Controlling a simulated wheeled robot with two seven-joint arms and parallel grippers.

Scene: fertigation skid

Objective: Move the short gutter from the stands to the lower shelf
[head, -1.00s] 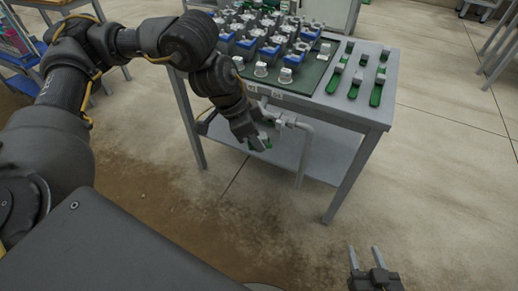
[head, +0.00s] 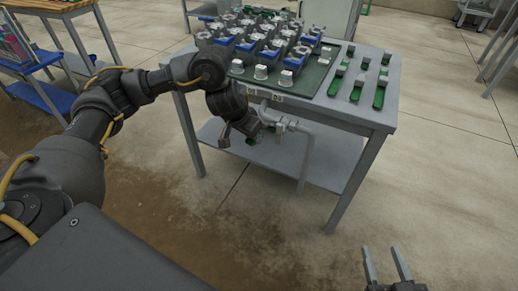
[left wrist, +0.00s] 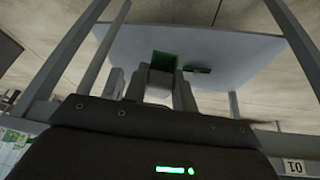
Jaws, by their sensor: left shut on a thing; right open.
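My left gripper (head: 240,132) is in front of the table, below its top edge and near the lower shelf (head: 335,160). In the left wrist view its fingers (left wrist: 161,88) are shut on a small grey block with a green part (left wrist: 164,59) beyond it. The shelf (left wrist: 235,52) shows behind them; I cannot tell whether the piece touches it. My right gripper (head: 387,268) is open and empty, low at the front right. I cannot clearly make out the short gutter or its stands; the held piece may be part of the gutter.
A grey pipe (head: 308,150) with a valve runs down the table's front, close to the left gripper. Several green pieces with grey blocks (head: 357,88) lie at the right of the tabletop. A dark tray (head: 318,88) holds blue and grey fittings. The shelf's right part looks clear.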

